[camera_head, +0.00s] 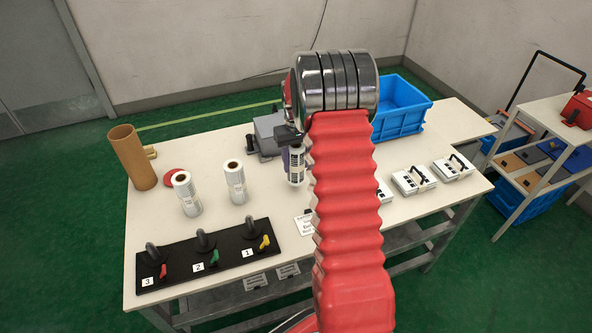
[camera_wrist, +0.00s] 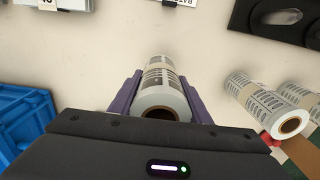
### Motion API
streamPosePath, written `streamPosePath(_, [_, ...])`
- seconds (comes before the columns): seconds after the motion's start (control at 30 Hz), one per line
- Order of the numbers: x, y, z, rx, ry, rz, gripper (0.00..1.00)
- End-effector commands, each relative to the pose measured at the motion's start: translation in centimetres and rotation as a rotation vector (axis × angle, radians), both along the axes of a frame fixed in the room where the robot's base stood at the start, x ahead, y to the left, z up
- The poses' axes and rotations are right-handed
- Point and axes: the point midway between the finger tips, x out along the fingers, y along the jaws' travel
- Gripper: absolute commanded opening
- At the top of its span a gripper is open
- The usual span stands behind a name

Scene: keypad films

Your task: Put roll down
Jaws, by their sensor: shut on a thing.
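A white roll with dark printed labels (camera_wrist: 160,92) is between the purple fingers of my gripper (camera_wrist: 158,100) in the wrist view. My gripper is shut on it. In the head view the held roll (camera_head: 295,165) shows beside my red arm, upright and partly hidden by it. I cannot tell whether its base touches the table. Two more rolls, one at the left (camera_head: 186,194) and one nearer the middle (camera_head: 235,182), stand upright on the white table (camera_head: 215,153).
A black rack with three pegs (camera_head: 205,255), numbered 3, 2 and 1, lies at the table's front left. A brown tube (camera_head: 133,157) stands at the left. A blue crate (camera_head: 400,107) is at the back right. White boxes with dark handles (camera_head: 414,180) sit at the right.

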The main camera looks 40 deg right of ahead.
Motion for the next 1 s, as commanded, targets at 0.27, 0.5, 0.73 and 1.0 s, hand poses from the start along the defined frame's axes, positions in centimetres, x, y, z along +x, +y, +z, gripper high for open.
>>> streamPosePath(0.27, [-0.1, 0.1, -2.1, 0.002, 0.003, 0.0, 0.18])
streamPosePath(0.5, [0.0, 0.0, -3.8, 0.0, 0.001, 0.001, 0.18])
streamPosePath(0.73, [0.0, 0.1, -3.8, 0.0, 0.0, 0.001, 0.18])
streamPosePath(1.0, [0.0, 0.1, -3.9, 0.0, 0.001, 0.001, 0.57])
